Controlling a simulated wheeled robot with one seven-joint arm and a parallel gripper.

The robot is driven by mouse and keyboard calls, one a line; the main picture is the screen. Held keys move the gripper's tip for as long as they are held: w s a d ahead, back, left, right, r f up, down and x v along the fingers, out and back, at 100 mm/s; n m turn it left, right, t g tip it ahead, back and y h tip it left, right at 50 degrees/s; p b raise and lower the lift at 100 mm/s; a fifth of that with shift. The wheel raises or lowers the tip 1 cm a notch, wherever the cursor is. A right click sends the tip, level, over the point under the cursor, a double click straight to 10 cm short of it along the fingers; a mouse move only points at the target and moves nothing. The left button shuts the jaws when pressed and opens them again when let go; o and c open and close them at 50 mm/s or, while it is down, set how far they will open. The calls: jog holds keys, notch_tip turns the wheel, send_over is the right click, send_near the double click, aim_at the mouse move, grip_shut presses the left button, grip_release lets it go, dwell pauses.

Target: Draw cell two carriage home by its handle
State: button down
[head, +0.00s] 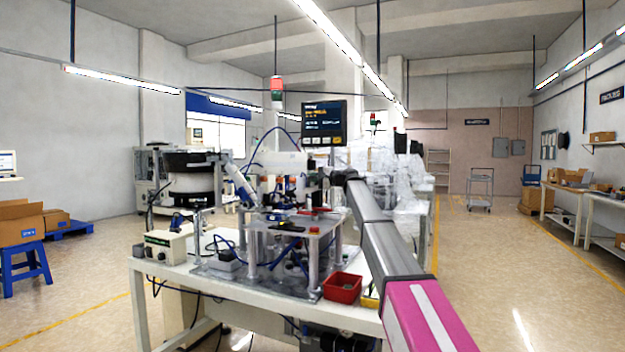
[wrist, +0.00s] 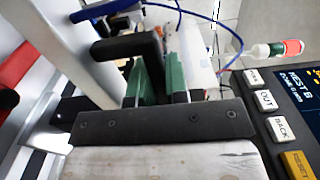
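In the wrist view my gripper (wrist: 158,85) shows as two green-padded fingers beyond a dark plate with screws. A black bent handle (wrist: 125,46) lies at the fingers, and one leg of it runs down between them. I cannot tell whether the pads press on it or stand a little apart. The carriage behind the handle is mostly hidden. In the head view my arm reaches to the bench-top cell (head: 290,222), and the gripper and handle are too small and covered to make out there.
A display with buttons (wrist: 290,105) stands close at the right of the wrist view; its screen (head: 324,123) also shows in the head view. A red-green signal lamp (wrist: 278,48) is beyond. A black bowl feeder (head: 190,162) stands left, a red bin (head: 342,288) at the bench's front.

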jog(key=v, duration=0.7)
jog(key=shift+s+d, duration=0.15)
jog(key=shift+d, duration=0.05)
jog(key=c, duration=1.1)
grip_release()
jog(key=shift+d, duration=0.2)
jog(key=v, duration=1)
jog(key=shift+s+d, duration=0.15)
jog(key=shift+d, duration=0.2)
